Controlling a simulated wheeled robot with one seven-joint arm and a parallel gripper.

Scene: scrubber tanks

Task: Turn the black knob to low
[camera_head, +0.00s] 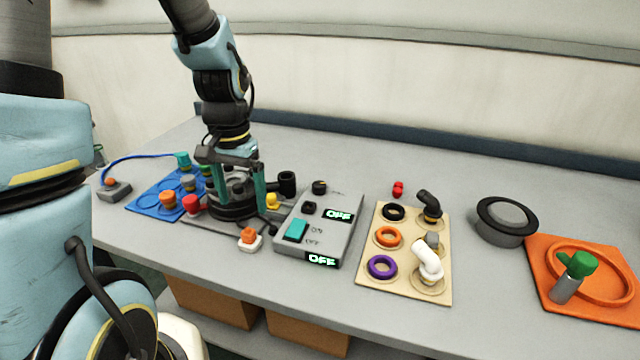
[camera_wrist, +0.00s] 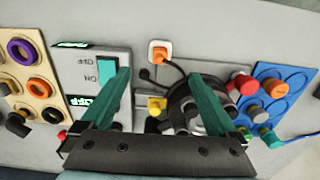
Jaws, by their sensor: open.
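A black round knob with a small yellow mark (camera_head: 319,187) sits at the back of the grey control box (camera_head: 345,225). A smaller black control (camera_head: 309,208) is in front of it on the box. I cannot read a low mark. Two green displays, one of them an upper display (camera_head: 338,215), read OFF. My gripper (camera_head: 233,198) is open, pointing down above a black round unit (camera_head: 225,212) left of the box. In the wrist view, its teal fingers (camera_wrist: 157,76) are spread with nothing held between them; the knob is not clearly visible there.
A teal switch (camera_head: 297,229) is on the box's front. Left are a blue tray (camera_head: 145,205) and an orange plug (camera_head: 249,236). Right are a beige board (camera_head: 405,285) with rings and pipe elbows, a black-rimmed disc (camera_head: 507,218) and an orange plate (camera_head: 560,250).

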